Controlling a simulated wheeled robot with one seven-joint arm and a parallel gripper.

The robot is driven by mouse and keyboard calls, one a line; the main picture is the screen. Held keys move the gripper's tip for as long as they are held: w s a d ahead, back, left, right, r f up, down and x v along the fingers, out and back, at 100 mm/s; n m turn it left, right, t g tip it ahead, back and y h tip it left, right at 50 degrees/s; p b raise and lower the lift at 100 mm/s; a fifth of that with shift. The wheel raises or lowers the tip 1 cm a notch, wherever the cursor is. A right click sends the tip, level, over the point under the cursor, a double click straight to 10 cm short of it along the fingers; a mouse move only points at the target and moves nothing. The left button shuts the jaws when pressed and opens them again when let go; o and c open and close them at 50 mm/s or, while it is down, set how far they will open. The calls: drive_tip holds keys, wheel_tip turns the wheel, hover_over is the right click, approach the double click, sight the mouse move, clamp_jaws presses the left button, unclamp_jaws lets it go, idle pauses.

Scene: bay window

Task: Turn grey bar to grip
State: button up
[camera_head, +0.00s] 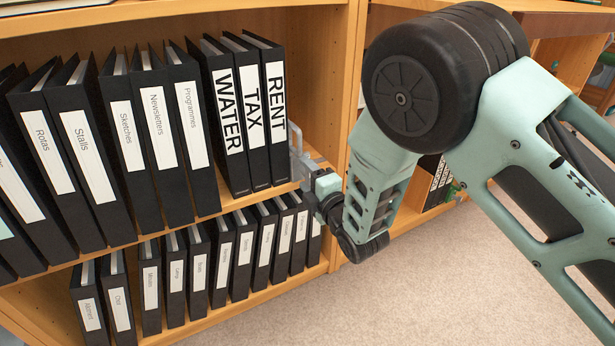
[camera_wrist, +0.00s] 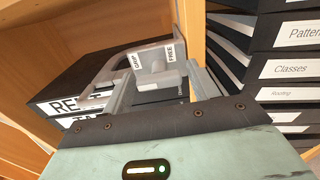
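A grey metal device (camera_head: 298,148) stands at the right end of the upper binder row, beside the black binder marked RENT (camera_head: 273,100). In the wrist view the device's grey frame (camera_wrist: 101,76) is near the binder's labelled spine, and small white labels read GRIP and FREE. The grey bar (camera_wrist: 160,78) lies just below these labels. My gripper (camera_wrist: 164,88) is at the device, its two fingers spread apart with the bar between them. I cannot tell whether either finger touches it. In the head view my gripper (camera_head: 309,172) partly covers the device's lower part.
Black binders marked TAX (camera_head: 249,100) and WATER (camera_head: 227,110) stand left of RENT. A lower shelf holds a row of smaller binders (camera_head: 222,262). The wooden upright (camera_head: 346,100) is close right of the gripper. Carpet (camera_head: 450,285) is clear in front.

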idle(0.3)
drive_tip(key=p+v, duration=0.4)
drive_tip(key=v, duration=1.3)
drive_tip(key=shift+d+p, duration=0.2)
drive_tip(key=shift+p, duration=0.15)
drive_tip(key=shift+s, duration=0.1)
drive_tip(key=s+d+r+m+g+h, duration=0.5)
drive_tip(key=s+r+m+g, duration=0.25)
drive_tip(key=s+m, duration=0.2)
drive_tip(key=s+d+r+m+g+h, duration=0.45)
drive_tip(key=s+r+m+g, duration=0.3)
drive_tip(key=s, duration=0.35)
wheel_tip(320, 180, up, 36)
drive_tip(key=p, duration=3.7)
drive_tip(key=shift+d+r, duration=0.2)
